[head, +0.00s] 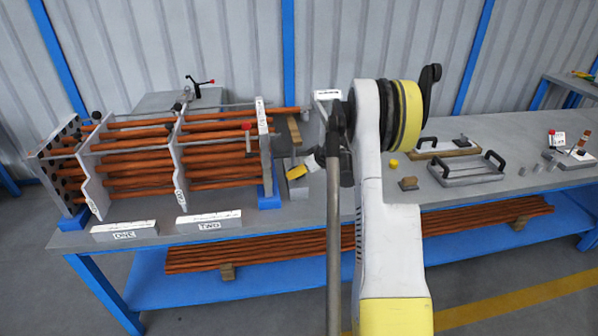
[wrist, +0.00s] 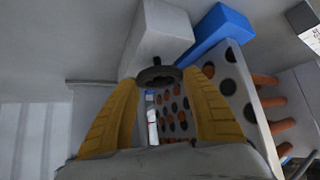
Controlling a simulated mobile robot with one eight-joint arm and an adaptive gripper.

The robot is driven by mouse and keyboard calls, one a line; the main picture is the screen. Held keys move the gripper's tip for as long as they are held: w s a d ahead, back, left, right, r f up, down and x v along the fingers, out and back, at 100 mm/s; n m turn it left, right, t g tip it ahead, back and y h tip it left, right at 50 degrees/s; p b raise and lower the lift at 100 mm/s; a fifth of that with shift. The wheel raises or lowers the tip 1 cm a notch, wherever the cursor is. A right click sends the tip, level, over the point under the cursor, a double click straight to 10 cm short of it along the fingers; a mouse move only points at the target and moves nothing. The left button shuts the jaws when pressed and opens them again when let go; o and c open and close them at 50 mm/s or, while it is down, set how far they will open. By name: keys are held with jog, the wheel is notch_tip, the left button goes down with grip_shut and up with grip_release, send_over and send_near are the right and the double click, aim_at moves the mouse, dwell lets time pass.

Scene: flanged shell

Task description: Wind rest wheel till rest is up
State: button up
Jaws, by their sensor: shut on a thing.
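In the wrist view, my gripper (wrist: 160,78) has its two yellow fingers closed on a small dark wheel (wrist: 157,73), one finger on each side of its rim. A pale block (wrist: 163,33) is just beyond the wheel. I cannot tell which part is the rest or how high it stands. To the right of the fingers is a plate with round holes (wrist: 231,85), some dark and some filled by orange tube ends. In the head view, the tube bundle (head: 150,155) sits between upright plates on the bench.
Two labelled white blocks (head: 124,231) stand at the bench's front left. Black-handled plates (head: 466,168) and small parts are on the right of the bench (head: 500,130). More orange tubes (head: 280,250) lie on the blue lower shelf. A blue block (wrist: 215,33) is near the holed plate.

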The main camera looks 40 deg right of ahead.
jog(key=m+h, duration=0.1)
jog(key=m, duration=0.1)
jog(key=m+h, duration=0.2)
jog(key=m+g+h+b, duration=0.1)
jog(key=m, duration=0.1)
jog(key=shift+w+a+h, duration=0.2)
jog(key=shift+a+h, duration=0.2)
jog(key=m+g+h, duration=0.1)
jog(key=m, duration=0.2)
jog(key=m+g+h, duration=0.2)
jog(key=shift+w+a+m, duration=0.1)
jog(key=shift+m, duration=0.3)
jog(key=o, duration=1.2)
jog(key=shift+f, duration=0.1)
